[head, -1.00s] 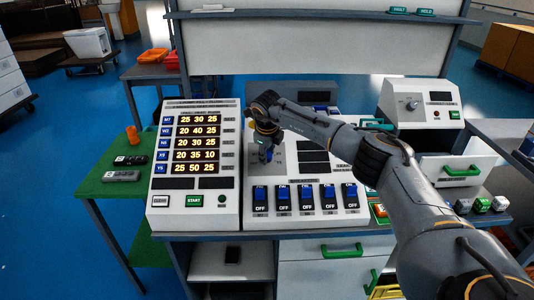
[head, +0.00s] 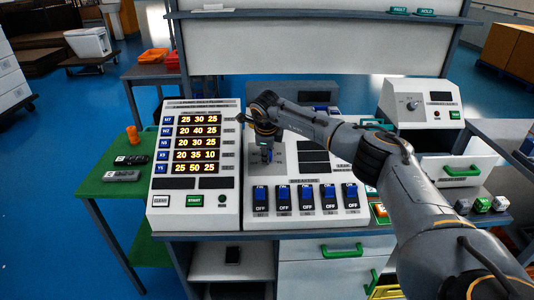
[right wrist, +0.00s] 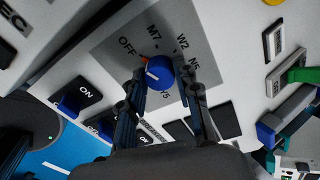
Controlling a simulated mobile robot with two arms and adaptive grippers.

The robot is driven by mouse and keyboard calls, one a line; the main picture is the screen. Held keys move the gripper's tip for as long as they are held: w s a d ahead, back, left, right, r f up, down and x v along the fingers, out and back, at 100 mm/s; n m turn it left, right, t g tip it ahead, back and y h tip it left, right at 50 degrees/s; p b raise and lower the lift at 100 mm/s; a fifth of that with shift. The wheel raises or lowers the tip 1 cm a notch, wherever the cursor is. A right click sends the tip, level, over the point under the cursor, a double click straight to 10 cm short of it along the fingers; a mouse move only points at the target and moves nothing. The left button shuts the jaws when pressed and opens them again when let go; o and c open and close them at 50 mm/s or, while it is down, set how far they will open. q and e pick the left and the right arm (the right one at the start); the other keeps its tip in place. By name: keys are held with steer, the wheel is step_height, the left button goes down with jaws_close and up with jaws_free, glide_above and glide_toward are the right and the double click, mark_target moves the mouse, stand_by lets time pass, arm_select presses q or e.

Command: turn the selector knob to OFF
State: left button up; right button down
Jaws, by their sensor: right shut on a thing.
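My right gripper (right wrist: 164,88) is shut on the knob, one finger on each side. In the head view the right gripper (head: 267,154) reaches down to the panel and mostly hides the knob. My left gripper is not in view.
A row of blue switches (head: 306,196) marked OFF lies just below on the same panel. The lit number display (head: 197,143) stands to the left. A second box with a dial (head: 413,103) stands at the right. A shelf (head: 320,14) crosses above.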

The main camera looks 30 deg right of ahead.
steer(key=c, duration=1)
jaws_free()
steer(key=shift+o, duration=0.2)
steer(key=v, duration=1.2)
